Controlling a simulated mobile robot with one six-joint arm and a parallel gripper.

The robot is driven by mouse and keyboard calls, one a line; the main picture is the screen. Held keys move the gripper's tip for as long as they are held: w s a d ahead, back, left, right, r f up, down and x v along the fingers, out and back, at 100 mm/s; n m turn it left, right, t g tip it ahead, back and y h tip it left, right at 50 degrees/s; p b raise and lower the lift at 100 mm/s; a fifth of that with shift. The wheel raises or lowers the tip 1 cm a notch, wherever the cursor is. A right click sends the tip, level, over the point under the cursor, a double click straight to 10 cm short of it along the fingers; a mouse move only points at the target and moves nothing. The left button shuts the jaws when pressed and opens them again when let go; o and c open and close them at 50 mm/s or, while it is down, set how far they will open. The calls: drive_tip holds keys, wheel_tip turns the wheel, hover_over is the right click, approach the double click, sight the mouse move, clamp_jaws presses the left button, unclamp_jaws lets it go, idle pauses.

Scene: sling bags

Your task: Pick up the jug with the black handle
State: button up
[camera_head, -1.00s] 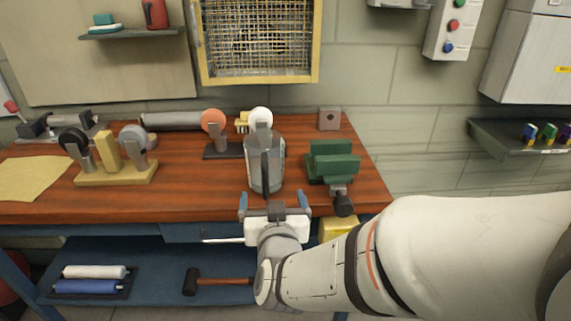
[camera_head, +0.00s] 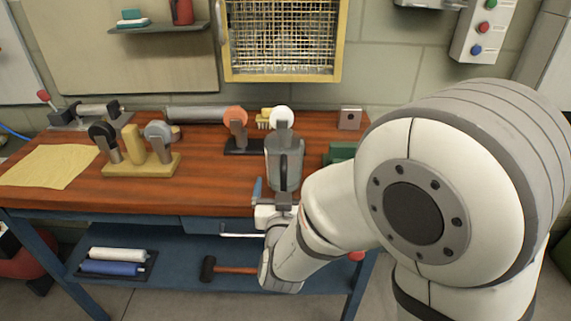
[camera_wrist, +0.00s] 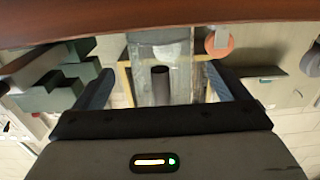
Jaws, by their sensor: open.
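The grey, partly see-through jug (camera_head: 272,152) stands upright at the front of the wooden bench, its black handle (camera_head: 284,170) facing me. My gripper (camera_head: 279,188) is open just in front of the jug at the bench's front edge; my arm hides its right finger in the head view. In the wrist view the jug (camera_wrist: 145,75) appears between the two blue fingers of my gripper (camera_wrist: 160,80). The dark handle (camera_wrist: 160,85) shows end-on between them. I cannot tell whether the fingers touch the jug.
A green vise (camera_head: 342,152) is right of the jug, partly hidden by my arm. An orange disc on a stand (camera_head: 235,115) and a white disc (camera_head: 281,117) are behind it. A wooden holder with tools (camera_head: 140,168) and a yellow cloth (camera_head: 48,166) lie left. Bench between holder and jug is clear.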

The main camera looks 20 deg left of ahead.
drive_tip(key=x, duration=0.3)
drive_tip(key=shift+w+a, duration=0.1)
drive_tip(key=shift+a, duration=0.05)
drive_tip(key=c, duration=1.2)
